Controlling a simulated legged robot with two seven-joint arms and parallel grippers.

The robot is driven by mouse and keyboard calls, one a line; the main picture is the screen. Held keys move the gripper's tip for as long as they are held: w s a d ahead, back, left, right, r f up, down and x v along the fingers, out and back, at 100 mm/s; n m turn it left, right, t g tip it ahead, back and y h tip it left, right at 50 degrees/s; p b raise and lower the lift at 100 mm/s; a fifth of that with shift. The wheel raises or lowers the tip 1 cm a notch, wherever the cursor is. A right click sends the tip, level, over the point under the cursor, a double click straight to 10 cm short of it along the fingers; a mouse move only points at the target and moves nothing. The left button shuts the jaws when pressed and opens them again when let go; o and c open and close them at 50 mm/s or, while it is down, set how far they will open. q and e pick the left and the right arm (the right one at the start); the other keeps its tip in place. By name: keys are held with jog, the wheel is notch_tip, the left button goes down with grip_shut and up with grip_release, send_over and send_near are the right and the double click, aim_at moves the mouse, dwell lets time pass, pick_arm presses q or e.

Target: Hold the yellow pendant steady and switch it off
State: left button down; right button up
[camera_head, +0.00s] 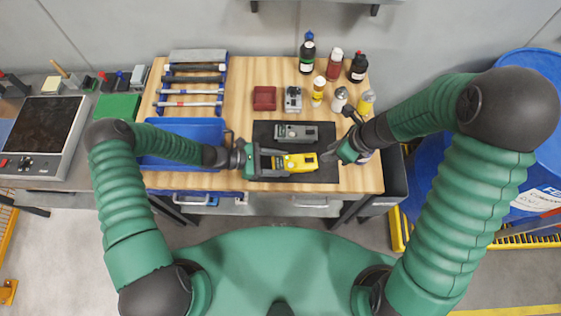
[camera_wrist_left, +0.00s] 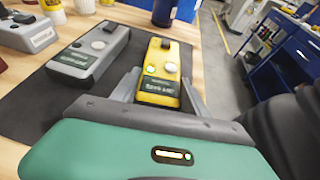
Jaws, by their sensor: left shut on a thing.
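The yellow pendant (camera_head: 301,162) lies on a dark mat (camera_head: 325,176) on the wooden workbench. My left gripper (camera_head: 285,163) has its fingers on either side of the pendant's near end and is shut on it. In the left wrist view the yellow pendant (camera_wrist_left: 171,58) shows a green lit lamp, a pale round button and a small dark display, with the gripper fingers (camera_wrist_left: 160,92) along its sides. My right gripper (camera_head: 332,156) is just right of the pendant's far end, apart from the left gripper; whether its fingers are open is not clear.
A grey pendant (camera_head: 296,132) lies beside the yellow one on the mat. Several bottles (camera_head: 333,64) stand at the back right. A red box (camera_head: 264,98) and a small grey device (camera_head: 293,98) sit behind the mat. A blue bin (camera_head: 186,128) stands left.

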aim_at(306, 159)
jog(key=a+n, duration=0.1)
jog(key=n, duration=0.1)
jog(key=a+n+g, duration=0.1)
jog(key=a+n, duration=0.1)
jog(key=shift+w+a+f+h, duration=0.1)
jog(key=shift+w+h, duration=0.05)
jog(key=shift+h, duration=0.15)
grip_shut()
jog(key=shift+w+a+f+n+g+h, duration=0.25)
jog(key=shift+a+f+n+h, duration=0.35)
jog(key=shift+f+n, duration=0.65)
jog(key=shift+w+a+f+n+g+h, duration=0.15)
jog(key=shift+w+a+f+n+h, duration=0.45)
jog(key=shift+n, duration=1.15)
jog(key=shift+w+a+f+n+g+h, duration=0.1)
jog(key=shift+a+f+n+g+h, duration=0.2)
jog(key=shift+f+n+h, duration=0.9)
jog(key=shift+r+n+y, duration=0.2)
jog(key=shift+n+y, duration=0.1)
jog(key=shift+y, duration=0.1)
